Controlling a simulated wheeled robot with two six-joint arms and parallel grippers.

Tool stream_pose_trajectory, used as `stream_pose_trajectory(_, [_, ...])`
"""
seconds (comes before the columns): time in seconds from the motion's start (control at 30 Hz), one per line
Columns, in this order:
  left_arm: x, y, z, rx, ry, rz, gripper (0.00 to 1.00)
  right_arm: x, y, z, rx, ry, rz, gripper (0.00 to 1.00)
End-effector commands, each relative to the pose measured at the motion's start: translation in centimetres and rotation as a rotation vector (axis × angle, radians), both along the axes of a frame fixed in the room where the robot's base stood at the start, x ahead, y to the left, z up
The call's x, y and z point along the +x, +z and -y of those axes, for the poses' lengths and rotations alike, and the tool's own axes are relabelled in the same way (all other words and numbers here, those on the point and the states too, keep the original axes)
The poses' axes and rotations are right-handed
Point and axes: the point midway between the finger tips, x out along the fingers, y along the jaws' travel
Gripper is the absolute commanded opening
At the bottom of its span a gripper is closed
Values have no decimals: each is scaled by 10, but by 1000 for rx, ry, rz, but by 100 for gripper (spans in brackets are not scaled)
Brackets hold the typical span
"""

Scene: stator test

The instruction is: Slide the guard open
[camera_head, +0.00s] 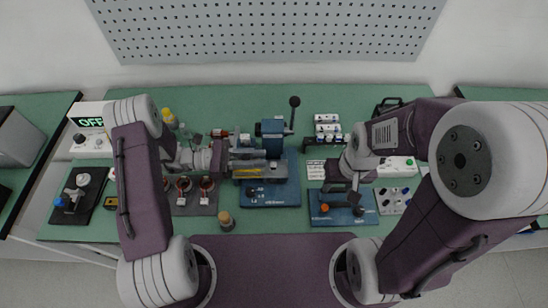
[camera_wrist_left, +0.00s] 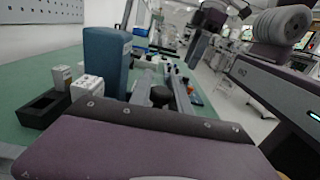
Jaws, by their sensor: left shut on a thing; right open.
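The test fixture has a blue base (camera_head: 284,193), a blue press head with a black lever (camera_head: 293,115), and a grey and yellow sliding section that I take to be the guard (camera_head: 262,166). My left gripper (camera_head: 232,157) reaches in from the left at the fixture's left side. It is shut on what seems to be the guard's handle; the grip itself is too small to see. The left wrist view shows the blue press column (camera_wrist_left: 106,62) and a black round knob (camera_wrist_left: 160,95) close by. My right gripper (camera_head: 348,196) is open above a second blue plate (camera_head: 362,215).
A brown cylinder (camera_head: 226,220) stands in front. White blocks in a black holder (camera_head: 327,128) are right of the press. A green OFF display (camera_head: 88,122) sits far left.

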Motion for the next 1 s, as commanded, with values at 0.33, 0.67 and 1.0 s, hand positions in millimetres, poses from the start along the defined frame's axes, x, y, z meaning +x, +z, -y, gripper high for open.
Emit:
stream_pose_trajectory(0.33, [0, 2, -13, -4, 2, 1, 0, 0, -1, 0, 0, 0, 0, 47])
stream_pose_trajectory(0.67, [0, 1, -13, -2, 1, 1, 45, 0, -1, 0, 0, 0, 0, 47])
stream_pose_trajectory(1.0, [1, -2, -48, -1, 7, 4, 45, 0, -10, 0, 0, 0, 0, 47])
